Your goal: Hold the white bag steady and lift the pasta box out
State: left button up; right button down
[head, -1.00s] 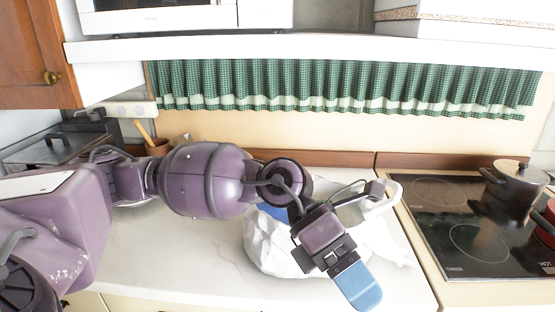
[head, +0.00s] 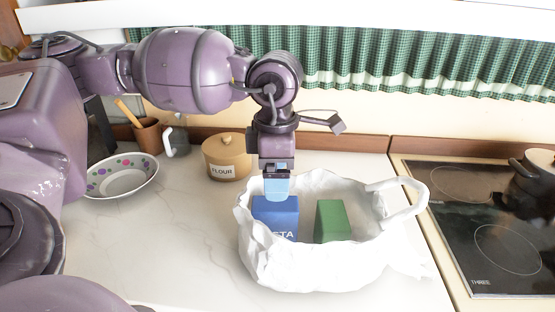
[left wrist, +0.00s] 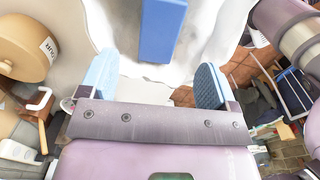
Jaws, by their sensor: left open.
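The white bag (head: 320,272) stands open on the counter, crumpled, with a loop handle at its right. The blue pasta box (head: 275,214) stands inside at the left, its top near the rim and its lower part hidden. Its lettering is partly visible. My left gripper (head: 277,190) points down over the pasta box, overlapping its top edge in the head view. In the left wrist view the left gripper (left wrist: 155,82) is open, with the pasta box (left wrist: 162,28) just beyond the gap between the fingers, not gripped. My right gripper is not in view.
A green box (head: 333,221) stands in the bag, right of the pasta box. A flour canister (head: 226,160), a spotted bowl (head: 122,177) and a brown utensil pot (head: 148,137) stand to the left. The hob (head: 490,230) with a pot (head: 538,175) is at right. The front left counter is clear.

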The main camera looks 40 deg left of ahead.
aim_at(277, 204)
pick_arm(q)
notch_tip(277, 204, down, 8)
jog(key=shift+r+b, duration=0.2)
jog(key=shift+b, duration=0.15)
jog(key=shift+f, duration=0.45)
jog(key=shift+c, duration=0.3)
